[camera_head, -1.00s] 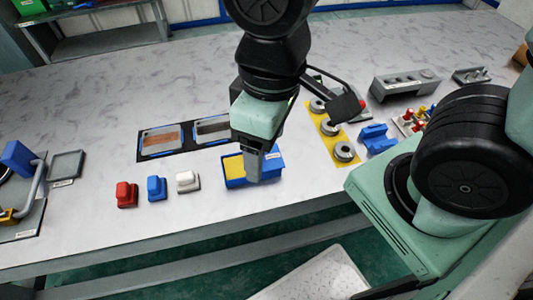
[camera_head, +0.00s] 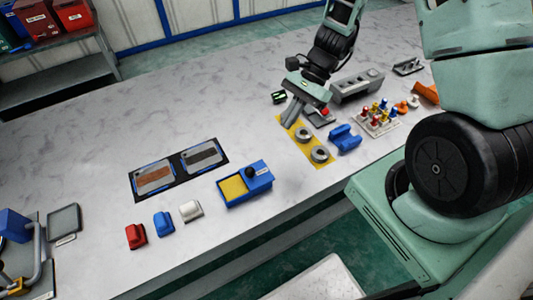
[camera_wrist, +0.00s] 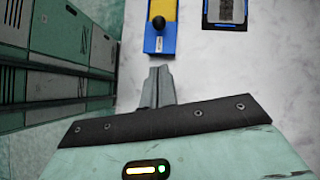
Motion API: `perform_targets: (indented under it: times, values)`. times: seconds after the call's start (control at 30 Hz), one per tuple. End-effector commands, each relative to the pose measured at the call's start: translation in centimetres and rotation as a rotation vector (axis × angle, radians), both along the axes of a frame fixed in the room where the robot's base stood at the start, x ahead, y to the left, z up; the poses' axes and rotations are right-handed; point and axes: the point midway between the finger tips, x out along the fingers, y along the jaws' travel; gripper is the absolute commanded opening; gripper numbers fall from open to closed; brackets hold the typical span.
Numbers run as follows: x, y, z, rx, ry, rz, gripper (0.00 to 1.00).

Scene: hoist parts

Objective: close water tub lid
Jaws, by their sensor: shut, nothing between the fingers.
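The blue tub (camera_head: 236,202), apparently the water tub, sits near the front edge of the table. Its left part shows a yellow inside or pad (camera_head: 233,188); its right part is covered by a blue lid (camera_head: 262,180) with a black knob (camera_head: 250,172). So the lid covers only part of the tub. In the wrist view the tub (camera_wrist: 153,45) and knob (camera_wrist: 158,24) show beyond my fingertips. My gripper (camera_head: 289,122) is shut and empty, apart from the tub, behind and to its right, over the far end of a yellow strip. It also shows in the wrist view (camera_wrist: 158,72).
The yellow strip (camera_head: 309,144) bears grey rings (camera_head: 320,154), partly hidden by my gripper. A blue bracket (camera_head: 345,138) stands right of it. Two plates on a black mat (camera_head: 138,186) lie behind the tub. Red, blue and white blocks (camera_head: 190,210) stand left. The table's back left is clear.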

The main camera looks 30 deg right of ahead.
Motion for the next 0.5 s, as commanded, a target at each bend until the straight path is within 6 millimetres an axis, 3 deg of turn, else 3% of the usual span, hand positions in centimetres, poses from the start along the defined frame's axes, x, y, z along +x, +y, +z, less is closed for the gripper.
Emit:
perform_targets:
  times: [0.17, 0.5]
  values:
    - [0.2, -0.5, -1.0, 0.006, 0.022, -0.059, 0.0]
    - [-0.7, 3.3, -5.5, 0.006, 0.026, -0.053, 0.0]
